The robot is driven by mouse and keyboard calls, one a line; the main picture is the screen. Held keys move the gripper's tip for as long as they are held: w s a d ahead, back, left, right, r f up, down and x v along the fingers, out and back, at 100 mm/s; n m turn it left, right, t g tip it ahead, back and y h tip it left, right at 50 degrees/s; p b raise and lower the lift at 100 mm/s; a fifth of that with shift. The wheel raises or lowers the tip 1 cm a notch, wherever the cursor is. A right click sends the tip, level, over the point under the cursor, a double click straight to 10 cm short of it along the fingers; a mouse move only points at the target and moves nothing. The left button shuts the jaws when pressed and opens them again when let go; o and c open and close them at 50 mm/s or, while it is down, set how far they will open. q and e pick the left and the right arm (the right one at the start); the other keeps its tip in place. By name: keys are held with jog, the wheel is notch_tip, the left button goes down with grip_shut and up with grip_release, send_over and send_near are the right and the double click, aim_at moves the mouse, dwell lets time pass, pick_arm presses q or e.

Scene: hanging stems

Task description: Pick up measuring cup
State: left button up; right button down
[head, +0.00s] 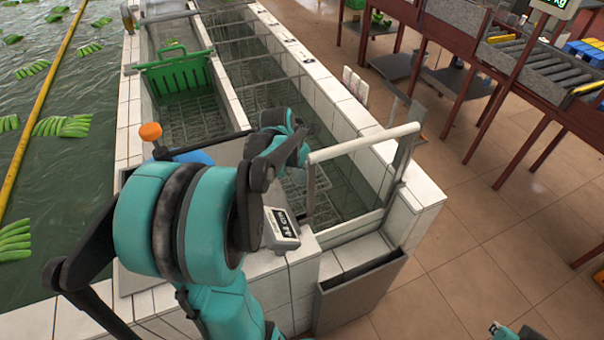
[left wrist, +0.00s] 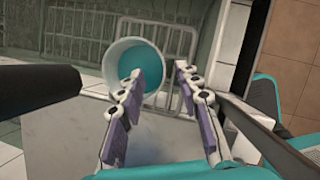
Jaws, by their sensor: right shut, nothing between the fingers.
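A white round cup with a teal inside (left wrist: 148,68), likely the measuring cup, shows in the left wrist view. My left gripper (left wrist: 160,74) is open, with its purple-padded fingers apart. Its left finger overlaps the cup's lower part and its right finger is just right of the rim. I cannot tell how far the cup is from the fingertips, and no contact is clear. In the head view my left arm covers the middle and hides the fingers and the cup. Part of my right gripper (head: 505,331) shows at the bottom edge, shut and empty.
A tiled basin wall (head: 335,95) encloses water channels with wire racks. A green crate (head: 175,72) stands in one channel. A small scale (head: 283,228) and a pale rail frame (head: 362,142) are close to my left arm. Tiled floor (head: 470,235) lies open at right.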

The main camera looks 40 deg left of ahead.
aim_at(308, 182)
pick_arm(q)
jog(key=b+x, duration=0.2)
jog(key=x, duration=0.3)
jog(key=shift+w, duration=0.1)
grip_shut()
jog(key=shift+r, duration=0.2)
